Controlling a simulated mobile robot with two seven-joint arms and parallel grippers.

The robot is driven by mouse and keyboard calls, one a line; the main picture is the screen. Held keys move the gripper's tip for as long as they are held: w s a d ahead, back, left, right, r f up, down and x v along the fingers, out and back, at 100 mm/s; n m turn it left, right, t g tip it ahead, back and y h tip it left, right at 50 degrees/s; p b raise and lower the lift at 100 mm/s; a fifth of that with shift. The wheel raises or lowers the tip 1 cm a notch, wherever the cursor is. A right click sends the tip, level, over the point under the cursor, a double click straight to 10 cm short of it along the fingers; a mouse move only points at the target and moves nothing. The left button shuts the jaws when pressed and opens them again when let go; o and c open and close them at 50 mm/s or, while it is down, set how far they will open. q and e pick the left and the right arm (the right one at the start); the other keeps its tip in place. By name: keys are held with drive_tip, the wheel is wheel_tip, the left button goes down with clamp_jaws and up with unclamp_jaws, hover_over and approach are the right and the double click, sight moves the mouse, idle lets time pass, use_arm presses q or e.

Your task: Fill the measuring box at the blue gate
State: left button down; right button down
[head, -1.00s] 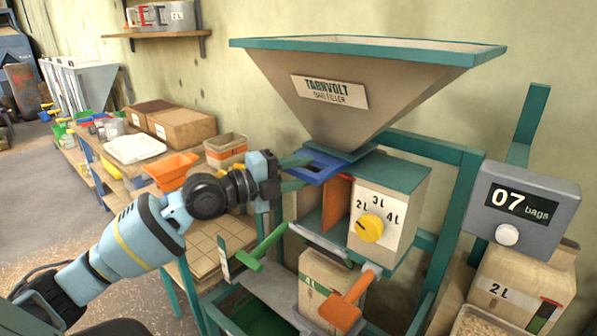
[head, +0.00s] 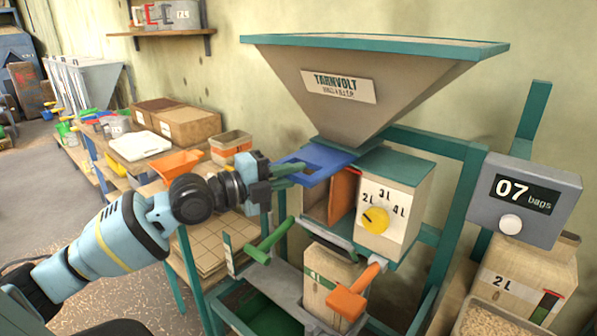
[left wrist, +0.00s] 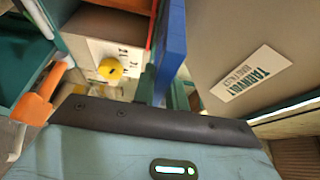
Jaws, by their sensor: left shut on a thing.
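The blue gate (head: 330,158) is a flat plate sticking out leftward below the hopper, above the measuring box. My left gripper (head: 292,172) is shut on the gate's left end. In the left wrist view the gate (left wrist: 172,45) shows edge-on as a blue slab. The measuring box (head: 408,205) is beige with a teal top, and an orange panel (head: 344,193) shows in its open side. Its yellow knob (head: 376,220) sits by the marks 2L, 3L and 4L. The box's fill is not visible. My right gripper is not in view.
The TARNVOLT hopper (head: 420,90) stands above. A display (head: 525,195) reads 07 bags. A 2L bag (head: 515,285) stands at right.

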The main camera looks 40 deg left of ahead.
use_arm(q)
drive_tip(key=shift+s, duration=0.25)
drive_tip(key=shift+w, duration=0.3)
drive_tip(key=c, duration=1.4)
unclamp_jaws()
drive_tip(key=shift+c, duration=0.2)
drive_tip(key=shift+s+a+f, duration=0.2)
drive_tip(key=shift+s+a, duration=0.2)
drive_tip(key=shift+s, duration=0.2)
drive_tip(key=shift+s+a+b, duration=0.1)
drive_tip(key=shift+s+b, duration=0.25)
drive_tip(key=shift+s, duration=0.25)
drive_tip(key=shift+b+v, duration=0.35)
drive_tip(key=shift+v, duration=1.8)
drive_tip(key=shift+s+a+r, duration=0.15)
drive_tip(key=shift+s+a, duration=0.1)
drive_tip(key=shift+s, duration=0.1)
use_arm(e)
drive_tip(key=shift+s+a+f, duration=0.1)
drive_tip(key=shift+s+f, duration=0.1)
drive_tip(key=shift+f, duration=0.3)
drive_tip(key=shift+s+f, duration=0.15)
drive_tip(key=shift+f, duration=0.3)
